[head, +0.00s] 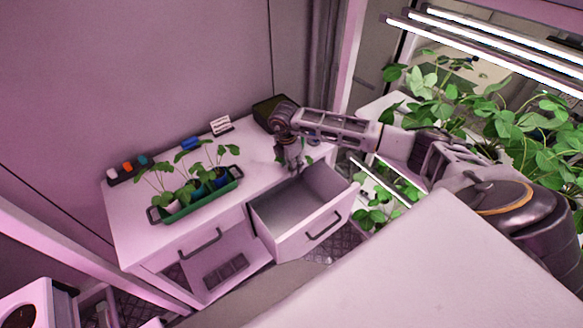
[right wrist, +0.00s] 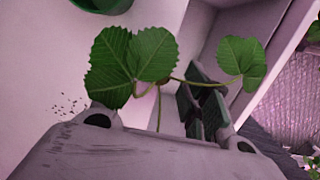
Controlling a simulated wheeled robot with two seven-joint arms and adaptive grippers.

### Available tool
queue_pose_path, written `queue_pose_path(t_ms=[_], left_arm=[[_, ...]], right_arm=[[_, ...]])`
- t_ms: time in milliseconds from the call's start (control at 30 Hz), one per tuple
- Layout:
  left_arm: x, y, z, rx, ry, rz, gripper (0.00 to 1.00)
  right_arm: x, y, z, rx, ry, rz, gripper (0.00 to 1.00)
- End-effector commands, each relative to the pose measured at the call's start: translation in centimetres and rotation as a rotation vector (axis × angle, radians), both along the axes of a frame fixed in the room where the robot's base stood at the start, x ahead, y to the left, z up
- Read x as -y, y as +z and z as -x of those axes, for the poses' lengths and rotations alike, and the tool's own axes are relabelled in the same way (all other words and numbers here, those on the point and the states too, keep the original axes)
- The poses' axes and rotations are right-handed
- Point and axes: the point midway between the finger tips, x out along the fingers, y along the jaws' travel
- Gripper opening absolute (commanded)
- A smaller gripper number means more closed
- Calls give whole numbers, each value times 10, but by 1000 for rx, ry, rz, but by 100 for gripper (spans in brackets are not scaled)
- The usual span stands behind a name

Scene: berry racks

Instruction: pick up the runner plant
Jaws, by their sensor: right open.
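A small leafy plant, which looks like the runner plant (right wrist: 135,65), has toothed green leaves on thin stems in the right wrist view. One leaf shows at the head view's gripper (head: 309,160). Its leaves lie across and beside my right gripper (right wrist: 190,105); its base is hidden behind the gripper body. My right gripper (head: 290,166) points down over the right part of the white bench, above the open drawer's back edge. It is open, with dark finger pads close to the stems. I cannot tell whether they touch. My left gripper is not in view.
A green tray (head: 167,216) with several potted plants stands left on the bench (head: 125,235). The drawer (head: 300,205) is open and looks empty. A label card (head: 221,125), blue object (head: 190,143) and dark box (head: 272,106) stand behind. Lit plant racks (head: 490,110) fill the right.

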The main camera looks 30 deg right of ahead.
Motion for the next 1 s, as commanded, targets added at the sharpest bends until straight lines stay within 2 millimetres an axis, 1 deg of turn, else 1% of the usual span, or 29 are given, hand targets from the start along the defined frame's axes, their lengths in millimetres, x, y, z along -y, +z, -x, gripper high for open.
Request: queue_pose_path(t_ms=[167,267,400,433,467,567,600,833,1000], left_arm=[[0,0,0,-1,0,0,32],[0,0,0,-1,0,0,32],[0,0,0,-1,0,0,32],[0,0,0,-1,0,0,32],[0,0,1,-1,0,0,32],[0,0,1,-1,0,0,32],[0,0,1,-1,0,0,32],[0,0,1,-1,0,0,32],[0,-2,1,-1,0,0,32]], right_arm=[[0,0,0,0,0,0,48],[0,0,0,0,0,0,36],[0,0,0,0,0,0,18],[0,0,0,0,0,0,15],[0,0,0,0,0,0,13],[0,0,0,0,0,0,12],[0,0,0,0,-1,0,10],[0,1,0,0,-1,0,10],[0,8,-1,1,-1,0,10]])
